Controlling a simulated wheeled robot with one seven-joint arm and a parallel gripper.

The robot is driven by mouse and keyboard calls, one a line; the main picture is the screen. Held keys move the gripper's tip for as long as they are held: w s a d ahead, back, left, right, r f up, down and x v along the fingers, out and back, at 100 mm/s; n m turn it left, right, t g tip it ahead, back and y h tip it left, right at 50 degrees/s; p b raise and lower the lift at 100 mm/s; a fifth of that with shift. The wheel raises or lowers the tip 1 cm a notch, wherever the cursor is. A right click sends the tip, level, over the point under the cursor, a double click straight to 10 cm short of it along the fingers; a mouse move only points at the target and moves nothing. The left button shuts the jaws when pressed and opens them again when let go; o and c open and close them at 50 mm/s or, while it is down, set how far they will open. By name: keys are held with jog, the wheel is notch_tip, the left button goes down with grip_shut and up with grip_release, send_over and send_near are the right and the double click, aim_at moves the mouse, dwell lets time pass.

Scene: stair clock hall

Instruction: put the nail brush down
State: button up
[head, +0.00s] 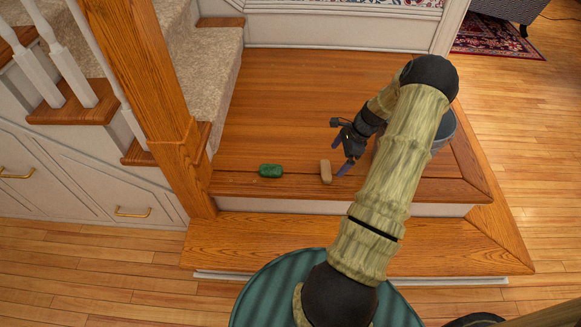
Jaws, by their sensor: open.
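A small tan block (326,171), which looks like the nail brush, stands or lies on the wooden landing near its front edge. My gripper (342,156) is just to the right of it, with its dark fingers apart and nothing seen between them. From this view I cannot tell whether a finger touches the block. A small green object (270,170) lies on the same landing to the left, clear of my gripper.
The wooden landing (290,90) is bare behind the two objects. A lower wooden step (270,232) runs along its front. A wooden newel post (160,85) and carpeted stairs (213,65) stand at the left. A grey bucket-like container (445,128) is partly hidden behind my arm.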

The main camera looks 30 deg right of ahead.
jog(key=a+r+n+g+h, duration=0.1)
jog(key=a+r+n+h, duration=0.1)
jog(key=a+r+n, duration=0.6)
jog(key=a+r+n+h, duration=0.1)
jog(key=a+r+n, duration=0.4)
jog(key=a, duration=0.6)
jog(key=s+a+r+n, duration=0.4)
jog(key=s+a+n, duration=0.1)
jog(key=a, duration=0.1)
jog(key=s+a+r+n+t+h, duration=0.1)
jog(key=s+a+r+n, duration=0.3)
jog(key=s+a+n, duration=0.1)
jog(key=shift+s+a+r+t, duration=0.3)
jog(key=shift+s+a, duration=0.2)
jog(key=shift+a, duration=0.6)
jog(key=shift+r, duration=0.1)
jog(key=w+p+v, duration=0.2)
jog(key=p+v, duration=1)
jog(key=w+r+p+v, duration=0.1)
jog(key=w+p+v, duration=0.2)
jog(key=p+v, duration=0.9)
jog(key=w+r+p+v, duration=0.1)
jog(key=w+p+v, duration=0.2)
jog(key=p+v, duration=0.9)
jog(key=shift+p, duration=0.7)
jog(key=shift+w, duration=0.1)
